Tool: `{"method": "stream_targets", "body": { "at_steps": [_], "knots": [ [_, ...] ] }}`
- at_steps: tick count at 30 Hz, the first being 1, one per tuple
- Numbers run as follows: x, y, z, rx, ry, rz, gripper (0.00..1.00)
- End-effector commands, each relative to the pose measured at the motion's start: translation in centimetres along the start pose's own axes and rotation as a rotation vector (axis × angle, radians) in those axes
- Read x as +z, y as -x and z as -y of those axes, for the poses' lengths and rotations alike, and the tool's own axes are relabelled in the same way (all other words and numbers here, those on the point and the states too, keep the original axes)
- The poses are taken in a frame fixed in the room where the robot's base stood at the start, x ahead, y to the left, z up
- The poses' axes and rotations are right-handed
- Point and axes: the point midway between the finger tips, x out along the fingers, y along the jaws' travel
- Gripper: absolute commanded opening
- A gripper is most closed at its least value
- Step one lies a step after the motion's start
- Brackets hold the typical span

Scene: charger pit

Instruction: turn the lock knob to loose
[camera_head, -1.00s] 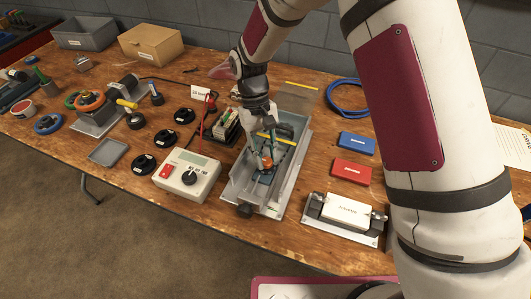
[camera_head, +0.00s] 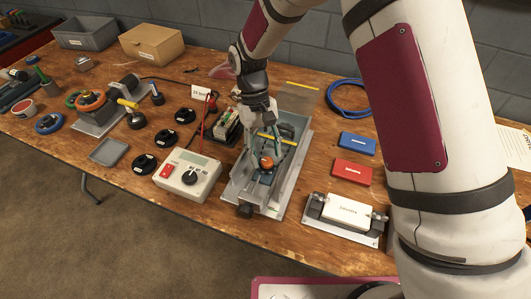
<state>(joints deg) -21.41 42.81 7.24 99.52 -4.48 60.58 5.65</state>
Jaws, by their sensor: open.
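A small orange knob (camera_head: 267,162), which looks like the lock knob, sits inside a long grey metal fixture (camera_head: 235,192) near the middle of the bench. A dark round knob (camera_head: 245,210) is at the fixture's front end. My gripper (camera_head: 266,158) points down into the fixture with its fingers spread, one to each side of the orange knob. I cannot tell whether the fingers touch it. Any marking of the knob's position is too small to read.
A beige meter box (camera_head: 187,174) stands close to the left of the fixture. A blue box (camera_head: 357,143), a red box (camera_head: 351,169) and a white block in a holder (camera_head: 346,210) are to the right. Several black discs and an orange-wheeled device (camera_head: 92,100) are further left.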

Motion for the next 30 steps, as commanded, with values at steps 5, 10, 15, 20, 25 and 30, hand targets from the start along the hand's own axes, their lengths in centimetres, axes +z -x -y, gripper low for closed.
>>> {"method": "stream_targets", "body": {
  "at_steps": [5,10,15,20,25,30],
  "knots": [
    [-0.1,3.3,0.0,0.000,0.000,-0.007,0.47],
    [-0.1,6.8,0.0,0.000,0.000,-0.006,0.47],
    [-0.1,9.5,0.0,0.000,0.001,-0.004,0.47],
    [0.0,10.8,0.0,0.000,0.001,-0.002,0.47],
    [0.0,11.1,0.0,0.000,0.001,-0.002,0.47],
    [0.0,11.1,0.0,0.000,0.001,-0.001,0.47]
  ]
}}
